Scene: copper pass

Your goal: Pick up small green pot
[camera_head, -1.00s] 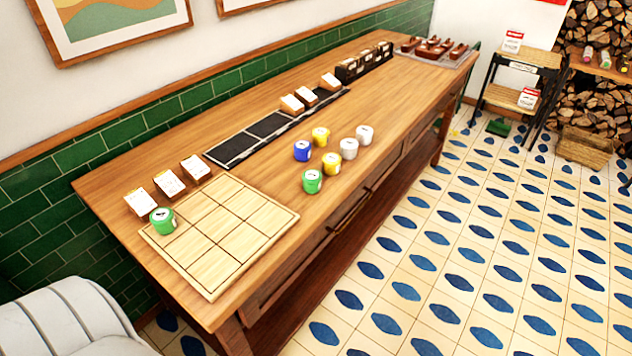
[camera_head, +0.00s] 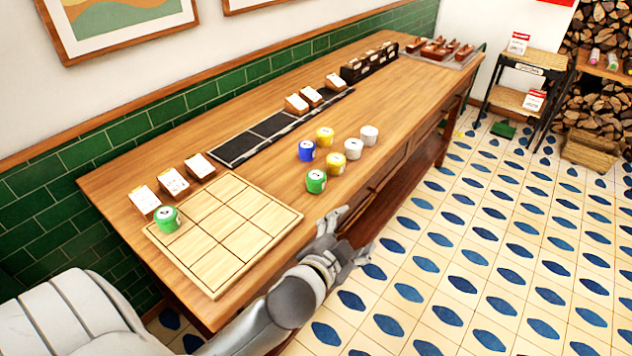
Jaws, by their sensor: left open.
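One small green pot (camera_head: 316,181) stands upright on the wooden table, at the front of a cluster of coloured pots. A second green pot (camera_head: 166,219) stands on the left corner square of the light wooden grid board (camera_head: 240,240). My left gripper (camera_head: 353,234) is open and empty, by the table's front edge. In the picture it is below and to the right of the nearer green pot in the cluster, apart from it. My right gripper is out of view.
Close behind the clustered green pot stand a blue pot (camera_head: 306,151), yellow pots (camera_head: 336,163) and white pots (camera_head: 354,149). A dark slate strip (camera_head: 270,133) and card holders (camera_head: 173,182) lie along the wall side. Bare tabletop separates board and cluster.

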